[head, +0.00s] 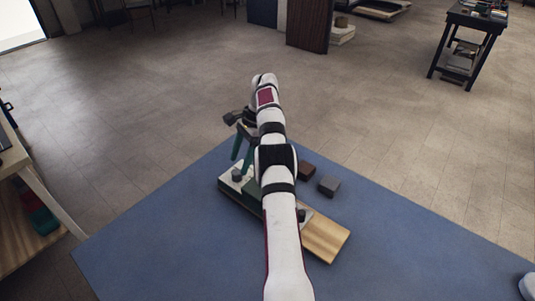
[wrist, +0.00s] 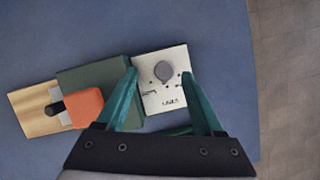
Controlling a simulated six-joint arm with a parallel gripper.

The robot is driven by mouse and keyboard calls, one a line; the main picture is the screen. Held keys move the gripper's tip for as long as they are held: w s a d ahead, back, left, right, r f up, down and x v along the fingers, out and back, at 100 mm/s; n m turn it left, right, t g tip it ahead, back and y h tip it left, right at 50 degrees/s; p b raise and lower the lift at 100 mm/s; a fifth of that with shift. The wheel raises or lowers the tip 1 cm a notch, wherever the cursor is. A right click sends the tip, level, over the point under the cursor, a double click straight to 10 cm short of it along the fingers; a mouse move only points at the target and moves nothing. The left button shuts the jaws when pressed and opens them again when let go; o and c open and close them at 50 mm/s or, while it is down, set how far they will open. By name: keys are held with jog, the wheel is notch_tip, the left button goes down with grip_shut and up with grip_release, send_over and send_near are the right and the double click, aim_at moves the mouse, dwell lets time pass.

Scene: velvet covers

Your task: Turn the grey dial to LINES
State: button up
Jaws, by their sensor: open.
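The grey dial (wrist: 164,71) sits on a pale plate (wrist: 150,106) with small dark marks and printed labels; the lettering is too small to read surely. The dial narrows toward the lower edge of the picture. In the head view the dial (head: 237,175) shows at the plate's left end, below my gripper (head: 240,158). My gripper (wrist: 158,74) is open, its teal fingers on either side of the dial in the wrist view, with gaps on both sides. In the head view the fingertips appear above the dial. My arm hides part of the plate.
A dark green block (wrist: 94,75), an orange block (wrist: 86,107) and a black knob (wrist: 54,109) lie along the wooden board (wrist: 27,107). In the head view a brown block (head: 307,168) and a dark grey block (head: 329,185) stand beside the board. The blue mat (head: 400,235) is clear at right.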

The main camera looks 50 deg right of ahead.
jog(key=s+d+r, duration=0.3)
jog(key=s+r, duration=0.3)
jog(key=s, duration=0.4)
jog(key=shift+d+r, duration=0.15)
jog(key=shift+d, duration=0.2)
notch_tip(320, 180, up, 4)
jog(key=n+g+h, duration=0.1)
jog(key=n+h, duration=0.3)
jog(key=n, duration=0.1)
send_over(236, 172)
notch_tip(236, 172, down, 15)
jog(key=shift+f, duration=0.15)
